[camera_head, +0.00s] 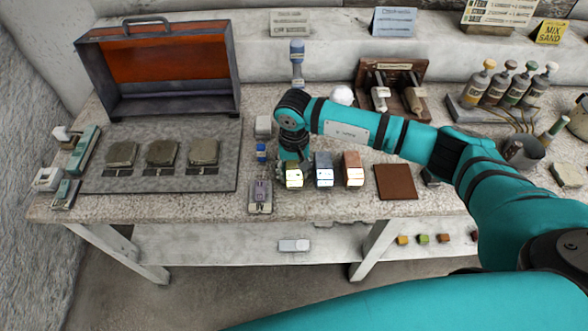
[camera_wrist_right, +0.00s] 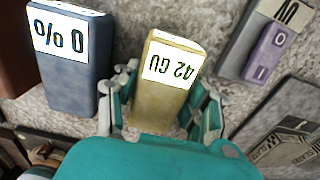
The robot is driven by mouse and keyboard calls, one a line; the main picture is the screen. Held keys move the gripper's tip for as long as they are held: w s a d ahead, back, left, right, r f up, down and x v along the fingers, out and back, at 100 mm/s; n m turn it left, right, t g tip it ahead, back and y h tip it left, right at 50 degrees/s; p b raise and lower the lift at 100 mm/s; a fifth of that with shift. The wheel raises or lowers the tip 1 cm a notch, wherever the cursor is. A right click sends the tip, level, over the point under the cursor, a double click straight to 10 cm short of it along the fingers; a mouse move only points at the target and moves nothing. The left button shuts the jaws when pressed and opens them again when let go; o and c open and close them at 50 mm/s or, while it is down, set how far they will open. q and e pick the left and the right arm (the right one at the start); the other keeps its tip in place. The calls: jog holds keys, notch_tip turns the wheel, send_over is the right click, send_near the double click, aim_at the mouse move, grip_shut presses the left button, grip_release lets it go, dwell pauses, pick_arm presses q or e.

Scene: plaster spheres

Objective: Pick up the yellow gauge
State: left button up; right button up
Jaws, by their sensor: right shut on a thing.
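The yellow gauge (camera_wrist_right: 160,105) is a small upright block with a white label reading "42 GU" in the right wrist view. In the head view the yellow gauge (camera_head: 294,178) is at the left of a row of three, near the front of the table. My right gripper (camera_wrist_right: 163,98) has one finger on each side of it and is shut on it. In the head view my right gripper (camera_head: 294,164) comes down over it from behind and hides part of it. Whether the gauge touches the table is hard to tell. My left gripper is not in view.
A blue-grey gauge (camera_head: 323,176) stands close beside the yellow one, then an orange-brown gauge (camera_head: 352,175). A purple device (camera_head: 261,193) is on the left. A brown pad (camera_head: 396,183) lies to the right. Stone samples (camera_head: 162,153) sit on a grey board further left.

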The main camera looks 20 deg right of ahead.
aim_at(296, 168)
jog(key=shift+f, duration=0.1)
grip_shut()
jog(key=shift+s, duration=0.1)
jog(key=shift+r+p, duration=0.4)
jog(key=shift+p, duration=0.3)
jog(key=r+b, duration=0.2)
jog(key=r, duration=0.1)
jog(key=shift+s+b, duration=0.3)
jog(key=shift+s, duration=0.1)
jog(key=s+r+b, duration=0.1)
jog(key=s+b, duration=0.3)
jog(key=s, duration=1.1)
jog(key=shift+d+r, duration=0.25)
jog(key=shift+r, duration=0.15)
